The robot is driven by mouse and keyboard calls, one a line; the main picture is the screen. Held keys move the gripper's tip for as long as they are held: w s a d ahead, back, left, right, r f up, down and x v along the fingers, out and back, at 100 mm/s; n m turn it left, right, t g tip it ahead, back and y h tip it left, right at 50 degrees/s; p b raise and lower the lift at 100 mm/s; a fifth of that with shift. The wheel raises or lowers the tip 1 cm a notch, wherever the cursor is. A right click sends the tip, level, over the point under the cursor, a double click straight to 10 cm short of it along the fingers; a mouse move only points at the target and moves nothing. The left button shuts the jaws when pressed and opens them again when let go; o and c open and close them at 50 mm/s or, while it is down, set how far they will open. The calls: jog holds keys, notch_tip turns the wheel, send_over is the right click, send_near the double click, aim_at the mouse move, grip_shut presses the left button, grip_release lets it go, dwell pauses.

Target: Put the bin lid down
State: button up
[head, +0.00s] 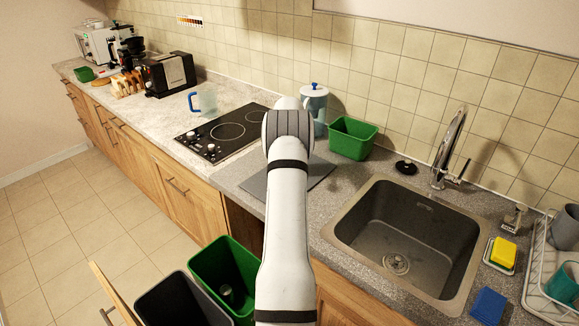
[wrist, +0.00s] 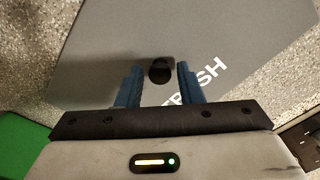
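The bin lid (head: 318,172) is a flat grey plate that appears to lie on the counter between the hob and the sink, partly hidden behind my arm in the head view. In the wrist view the lid (wrist: 100,60) fills most of the picture, with white lettering ending in "SH" and a round black knob (wrist: 160,71). My gripper (wrist: 158,70) is open, with its blue fingers on either side of the knob and a small gap showing on each side. The head view hides my gripper behind the arm.
A green bin (head: 211,257) and a dark grey bin (head: 165,300) stand open in the pulled-out drawer below. A green tub (head: 353,139), a lidded jar (head: 314,97) and a black sink stopper (head: 406,167) are near the lid. The sink (head: 385,235) is at right.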

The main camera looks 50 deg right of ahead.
jog(key=shift+o, duration=0.9)
